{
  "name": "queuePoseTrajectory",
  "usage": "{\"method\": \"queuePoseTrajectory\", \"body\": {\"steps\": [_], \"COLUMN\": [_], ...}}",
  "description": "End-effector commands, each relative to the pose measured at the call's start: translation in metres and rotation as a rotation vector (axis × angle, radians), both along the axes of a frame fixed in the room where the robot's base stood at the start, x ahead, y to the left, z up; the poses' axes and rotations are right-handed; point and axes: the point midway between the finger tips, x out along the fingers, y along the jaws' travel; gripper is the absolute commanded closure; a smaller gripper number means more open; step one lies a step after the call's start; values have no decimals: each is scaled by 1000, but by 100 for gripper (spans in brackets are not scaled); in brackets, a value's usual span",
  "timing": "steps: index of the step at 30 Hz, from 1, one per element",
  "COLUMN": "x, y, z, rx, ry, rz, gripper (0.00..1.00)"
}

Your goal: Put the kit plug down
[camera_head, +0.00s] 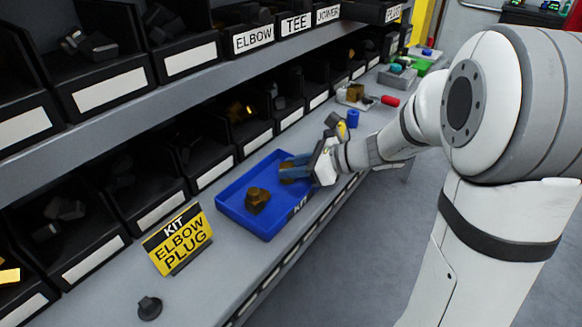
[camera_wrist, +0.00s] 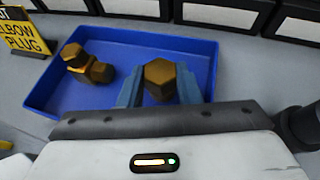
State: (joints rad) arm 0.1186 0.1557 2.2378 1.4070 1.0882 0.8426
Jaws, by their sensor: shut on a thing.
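My gripper (camera_wrist: 160,88) is shut on a brown hex plug (camera_wrist: 159,77). The plug sits between the two blue-grey fingers, inside the outline of the blue tray (camera_wrist: 58,103). I cannot tell whether the plug touches the tray floor. In the head view my gripper (camera_head: 292,168) reaches over the right part of the blue tray (camera_head: 237,221), and its fingers largely hide the plug. A brown elbow fitting (camera_head: 257,200) lies in the left part of the tray. The elbow also shows in the wrist view (camera_wrist: 88,64), apart from the fingers.
A yellow sign (camera_head: 178,240) reading KIT ELBOW PLUG stands left of the tray. A dark plug-like part (camera_head: 149,308) lies on the bench near it. Black bins (camera_head: 152,188) line the back. A blue cylinder (camera_head: 353,118) and red part (camera_head: 390,101) lie farther along the bench.

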Motion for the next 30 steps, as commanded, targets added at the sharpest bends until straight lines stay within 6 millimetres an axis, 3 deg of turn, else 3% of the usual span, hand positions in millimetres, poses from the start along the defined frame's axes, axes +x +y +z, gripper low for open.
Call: {"method": "queuePoseTrajectory", "body": {"steps": [4,5,13,23,30], "x": [0,0,0,0,-13], "y": [0,0,1,0,-36], "z": [-3,-3,-2,3,21], "rx": [0,0,0,0,0], "ry": [0,0,0,0,-2], "rz": [1,1,1,1,-4], "gripper": [100,68,46,45,45]}}
